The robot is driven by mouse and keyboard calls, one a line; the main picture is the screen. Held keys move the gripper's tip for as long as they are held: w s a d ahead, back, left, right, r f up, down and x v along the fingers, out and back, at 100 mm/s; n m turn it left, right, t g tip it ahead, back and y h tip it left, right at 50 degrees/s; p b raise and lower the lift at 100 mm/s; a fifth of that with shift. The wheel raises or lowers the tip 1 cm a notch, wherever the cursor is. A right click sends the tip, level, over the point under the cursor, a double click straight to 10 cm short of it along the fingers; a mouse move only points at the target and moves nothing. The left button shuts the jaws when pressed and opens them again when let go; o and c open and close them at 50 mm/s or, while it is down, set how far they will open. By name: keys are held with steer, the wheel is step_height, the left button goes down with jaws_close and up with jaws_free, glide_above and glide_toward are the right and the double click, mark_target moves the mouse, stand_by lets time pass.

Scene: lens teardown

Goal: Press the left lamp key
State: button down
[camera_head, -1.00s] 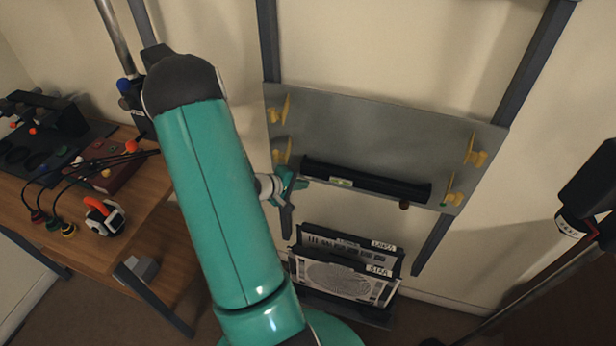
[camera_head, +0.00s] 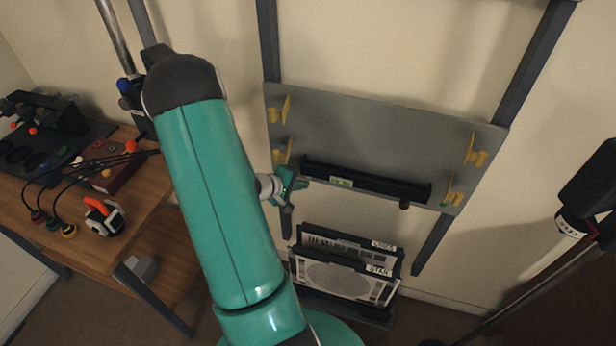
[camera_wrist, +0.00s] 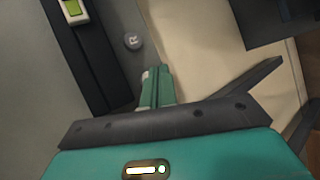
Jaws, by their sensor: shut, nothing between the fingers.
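My gripper (camera_head: 292,184) is at the left end of a dark bar (camera_head: 375,184) on the grey wall panel (camera_head: 375,130). In the wrist view my gripper (camera_wrist: 158,74) has its two green fingers together, with nothing between them. A small round grey key (camera_wrist: 132,41), with a letter that looks like R, sits just ahead of the fingertips and a little left. A gap shows between key and fingertips in the picture; I cannot tell the depth. A brown round knob (camera_head: 404,205) shows below the bar's right end. I cannot make out a key marked left.
Yellow hooks (camera_head: 472,150) stick out from both sides of the panel. A rack (camera_head: 345,262) with labelled plates stands below. A wooden bench (camera_head: 150,215) with cables and a red box (camera_head: 108,165) is at the left. A dark stand (camera_head: 590,195) is at the right.

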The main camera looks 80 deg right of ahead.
stand_by(0.4)
steer(key=shift+d, duration=0.45)
steer(key=shift+s+d, duration=0.1)
steer(key=shift+d, duration=0.35)
stand_by(0.5)
steer(key=shift+a, duration=0.9)
steer(key=shift+a, duration=0.1)
steer(key=shift+w+a, duration=0.2)
steer(key=shift+a, duration=1.25)
steer(key=shift+w+a, duration=0.15)
steer(key=shift+a, duration=1.3)
